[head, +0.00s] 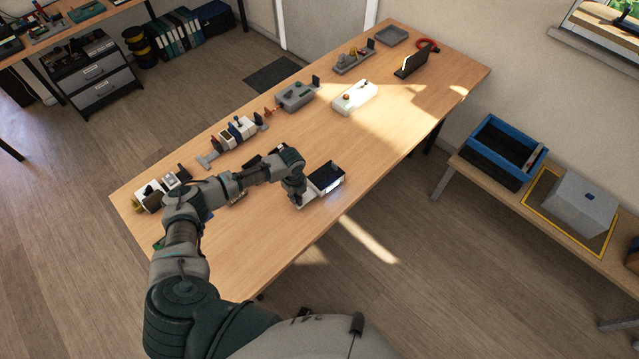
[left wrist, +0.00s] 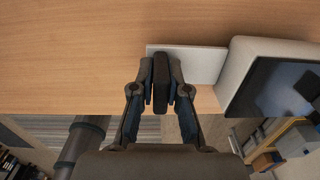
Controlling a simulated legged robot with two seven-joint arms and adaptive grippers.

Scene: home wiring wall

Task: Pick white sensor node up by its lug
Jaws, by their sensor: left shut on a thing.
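The white sensor node shows in the head view as a white-sided box (head: 326,178) with a glossy dark top, near the front edge of the wooden table. In the left wrist view its pale body (left wrist: 236,62) and dark top are at the right, next to a flat white plate (left wrist: 205,62). A dark upright lug (left wrist: 161,85) stands at the plate's left part. My left gripper (head: 298,199) is at the node's left end. In the left wrist view the left gripper (left wrist: 161,90) has its fingers closed on both sides of the lug. Whether the plate touches the table is unclear.
The wooden table (head: 240,235) has free room left and right of the node. A white unit with an orange knob (head: 354,97), a grey unit (head: 297,95) and several small parts stand along the far side. A blue crate (head: 503,150) is on a bench at the right.

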